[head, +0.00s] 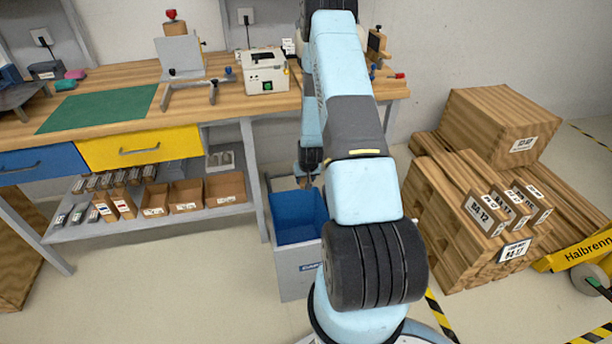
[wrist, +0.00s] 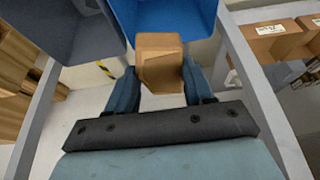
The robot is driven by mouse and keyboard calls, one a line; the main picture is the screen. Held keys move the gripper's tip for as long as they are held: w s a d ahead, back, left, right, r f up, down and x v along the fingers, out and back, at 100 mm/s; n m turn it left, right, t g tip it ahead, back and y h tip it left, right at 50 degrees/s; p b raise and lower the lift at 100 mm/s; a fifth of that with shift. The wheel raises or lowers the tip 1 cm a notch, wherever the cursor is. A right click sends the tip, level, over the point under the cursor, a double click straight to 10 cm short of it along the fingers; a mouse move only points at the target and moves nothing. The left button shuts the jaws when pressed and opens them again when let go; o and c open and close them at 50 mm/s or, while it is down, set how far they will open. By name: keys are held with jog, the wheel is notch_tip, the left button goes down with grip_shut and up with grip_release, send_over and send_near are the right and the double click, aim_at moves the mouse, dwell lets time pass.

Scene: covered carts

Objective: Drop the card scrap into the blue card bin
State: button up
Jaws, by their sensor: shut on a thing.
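The card scrap (wrist: 160,62) is a brown, folded-looking piece of card between the fingers of my gripper (wrist: 160,85) in the wrist view. My gripper is shut on it. The blue card bin (head: 290,212) stands on the floor beside the bench's right end in the head view, with a blue inside and a grey front. Its blue wall (wrist: 125,12) also shows at the top of the wrist view, just past the scrap.
A grey bin (wrist: 60,30) stands beside the blue one in the wrist view. The workbench (head: 215,100) has a green mat and devices, with cartons (head: 185,195) on its lower shelf. Stacked wooden boxes (head: 500,130) on a yellow cart (head: 575,250) stand right. The front-left floor is clear.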

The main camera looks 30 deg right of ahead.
jog(key=shift+f, duration=2)
jog(key=o, duration=1.1)
jog(key=shift+r, duration=0.15)
jog(key=v, duration=1.3)
jog(key=shift+r, duration=0.2)
